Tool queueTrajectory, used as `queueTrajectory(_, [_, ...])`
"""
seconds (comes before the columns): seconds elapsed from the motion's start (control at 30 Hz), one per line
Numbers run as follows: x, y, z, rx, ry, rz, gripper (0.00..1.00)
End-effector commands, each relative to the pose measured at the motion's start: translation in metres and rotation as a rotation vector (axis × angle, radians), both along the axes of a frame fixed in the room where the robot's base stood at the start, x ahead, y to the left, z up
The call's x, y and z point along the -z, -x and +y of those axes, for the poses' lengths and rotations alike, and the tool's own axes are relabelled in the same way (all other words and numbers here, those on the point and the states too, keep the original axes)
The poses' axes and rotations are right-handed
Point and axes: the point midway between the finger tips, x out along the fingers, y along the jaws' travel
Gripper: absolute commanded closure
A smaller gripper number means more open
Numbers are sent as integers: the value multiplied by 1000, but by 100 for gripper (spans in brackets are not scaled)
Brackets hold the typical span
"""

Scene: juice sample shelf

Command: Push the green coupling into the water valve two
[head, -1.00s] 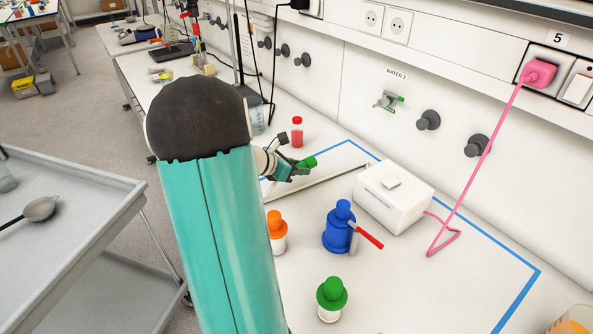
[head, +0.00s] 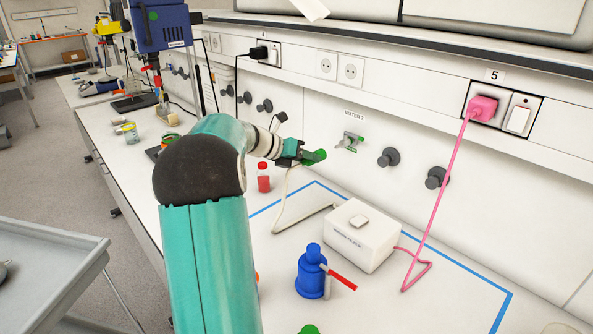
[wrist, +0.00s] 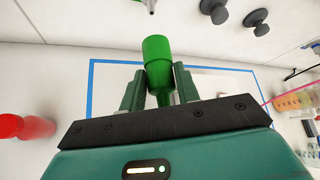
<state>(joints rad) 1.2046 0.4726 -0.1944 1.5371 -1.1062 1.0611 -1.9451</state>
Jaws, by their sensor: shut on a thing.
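My gripper (head: 303,154) is shut on the green coupling (head: 317,156). In the wrist view the coupling (wrist: 158,62) stands between the two fingers (wrist: 157,90), its wide end pointing away from me. A pale hose hangs from the coupling down to the bench. Water valve two (head: 350,141) is the green and grey fitting on the wall under the "WATER 2" label. It is to the right of the coupling in the head view, with a gap between them. Part of its tip shows at the top of the wrist view (wrist: 147,4).
A white box (head: 352,238), a blue bottle with a red handle (head: 311,274) and a red-capped bottle (head: 263,179) stand on the bench. Dark knobs (head: 389,157) stick out of the wall right of the valve. A pink cable (head: 440,200) hangs from the wall socket.

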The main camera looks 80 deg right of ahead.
Motion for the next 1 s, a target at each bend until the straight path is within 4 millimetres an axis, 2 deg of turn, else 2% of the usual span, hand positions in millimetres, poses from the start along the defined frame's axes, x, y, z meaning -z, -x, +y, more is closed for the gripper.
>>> queueTrajectory(0.77, [-1, 32, -35, 0, -3, 4, 99])
queueTrajectory(1.0, [-1, 31, -34, -1, -3, 3, 99])
